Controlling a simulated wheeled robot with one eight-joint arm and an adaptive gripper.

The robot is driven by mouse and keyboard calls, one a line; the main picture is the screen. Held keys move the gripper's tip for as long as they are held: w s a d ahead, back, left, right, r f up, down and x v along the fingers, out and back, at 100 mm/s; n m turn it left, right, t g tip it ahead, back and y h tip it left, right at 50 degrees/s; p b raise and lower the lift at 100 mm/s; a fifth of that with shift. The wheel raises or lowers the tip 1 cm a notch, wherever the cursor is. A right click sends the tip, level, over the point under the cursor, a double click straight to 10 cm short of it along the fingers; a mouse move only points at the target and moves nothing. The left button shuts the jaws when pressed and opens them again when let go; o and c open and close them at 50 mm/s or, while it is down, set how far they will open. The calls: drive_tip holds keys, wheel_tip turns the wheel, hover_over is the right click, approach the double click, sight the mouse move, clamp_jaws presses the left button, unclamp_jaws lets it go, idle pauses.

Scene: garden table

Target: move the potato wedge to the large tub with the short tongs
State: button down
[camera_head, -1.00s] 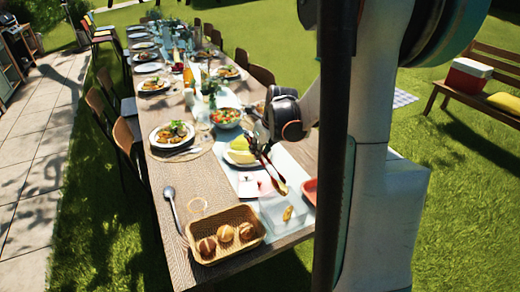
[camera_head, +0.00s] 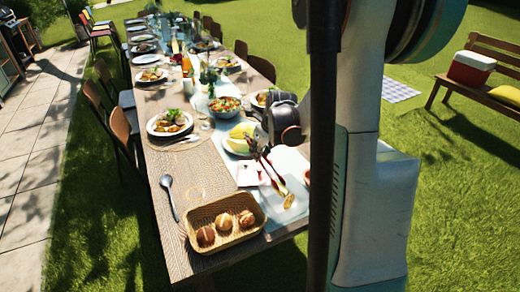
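My gripper (camera_head: 262,146) is above the near right part of the table, shut on the short tongs (camera_head: 271,170). The tongs hang tilted down to the right, with their tips low. The yellow-brown potato wedge (camera_head: 289,201) shows just below the tips. I cannot tell whether the tips touch it. A clear, pale tub (camera_head: 274,220) is around or under the wedge near the table's front right corner. Its outline is faint, and I cannot tell whether it is the large tub. My arm and column hide the area to the right.
A wicker basket (camera_head: 194,219) with several rolls stands at the front edge. A spoon (camera_head: 169,196) lies left of it. Behind the tongs are a plate of yellow food (camera_head: 234,146) and a salad bowl (camera_head: 211,112). Plates and chairs line the long table.

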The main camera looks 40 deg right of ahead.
drive_tip(key=shift+f+b, duration=0.35)
drive_tip(key=shift+f, duration=0.5)
drive_tip(key=c, duration=1.8)
unclamp_jaws()
drive_tip(key=shift+r, duration=0.1)
wheel_tip(320, 180, up, 10)
drive_tip(key=p, duration=0.7)
